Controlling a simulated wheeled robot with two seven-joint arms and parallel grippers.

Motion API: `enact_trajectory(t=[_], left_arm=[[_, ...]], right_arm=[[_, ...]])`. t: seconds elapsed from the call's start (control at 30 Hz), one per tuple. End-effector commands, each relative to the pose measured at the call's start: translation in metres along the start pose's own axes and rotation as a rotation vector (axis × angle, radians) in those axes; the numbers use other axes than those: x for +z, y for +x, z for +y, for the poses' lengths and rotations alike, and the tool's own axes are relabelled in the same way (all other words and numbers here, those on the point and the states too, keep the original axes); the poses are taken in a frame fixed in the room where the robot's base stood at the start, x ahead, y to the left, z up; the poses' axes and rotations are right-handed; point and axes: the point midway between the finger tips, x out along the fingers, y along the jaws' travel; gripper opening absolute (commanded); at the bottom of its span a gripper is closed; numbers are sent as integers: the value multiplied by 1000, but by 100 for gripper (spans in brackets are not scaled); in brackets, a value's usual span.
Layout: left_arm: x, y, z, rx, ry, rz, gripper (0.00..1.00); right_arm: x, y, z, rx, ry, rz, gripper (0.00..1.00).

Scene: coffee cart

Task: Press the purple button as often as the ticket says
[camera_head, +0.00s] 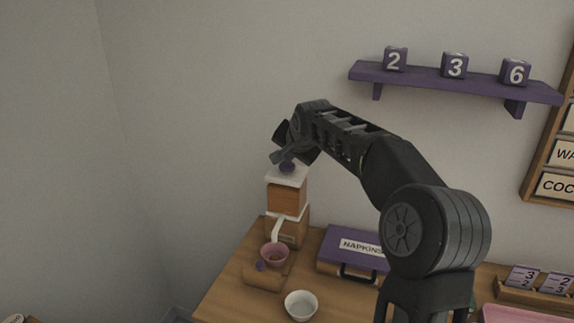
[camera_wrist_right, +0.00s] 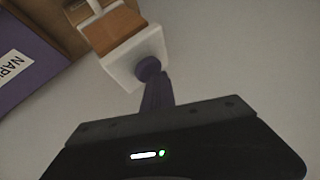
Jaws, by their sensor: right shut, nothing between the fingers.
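A white and wooden dispenser (camera_head: 287,196) stands on the table with a round purple button (camera_head: 287,167) on its white top. The button also shows in the right wrist view (camera_wrist_right: 149,68). My right gripper (camera_head: 281,156) is shut and empty, with its fingertips just above or at the button; contact cannot be told. My left gripper is not in view.
A purple napkins box (camera_head: 345,246) and a white bowl (camera_head: 300,305) stand on the wooden table (camera_head: 228,284). A purple shelf (camera_head: 425,78) above holds blocks 2, 3 and 6. A menu board (camera_head: 537,170) and a pink tray (camera_head: 520,314) are at the right.

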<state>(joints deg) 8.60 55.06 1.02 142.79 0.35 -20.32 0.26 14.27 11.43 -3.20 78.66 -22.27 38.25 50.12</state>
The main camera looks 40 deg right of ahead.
Motion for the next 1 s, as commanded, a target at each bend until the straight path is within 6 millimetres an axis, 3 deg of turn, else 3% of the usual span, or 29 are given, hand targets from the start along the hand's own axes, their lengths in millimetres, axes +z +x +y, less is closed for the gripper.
enact_trajectory(t=[1.0], left_arm=[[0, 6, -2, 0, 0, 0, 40]], right_arm=[[5, 6, 4, 3, 0, -4, 0]])
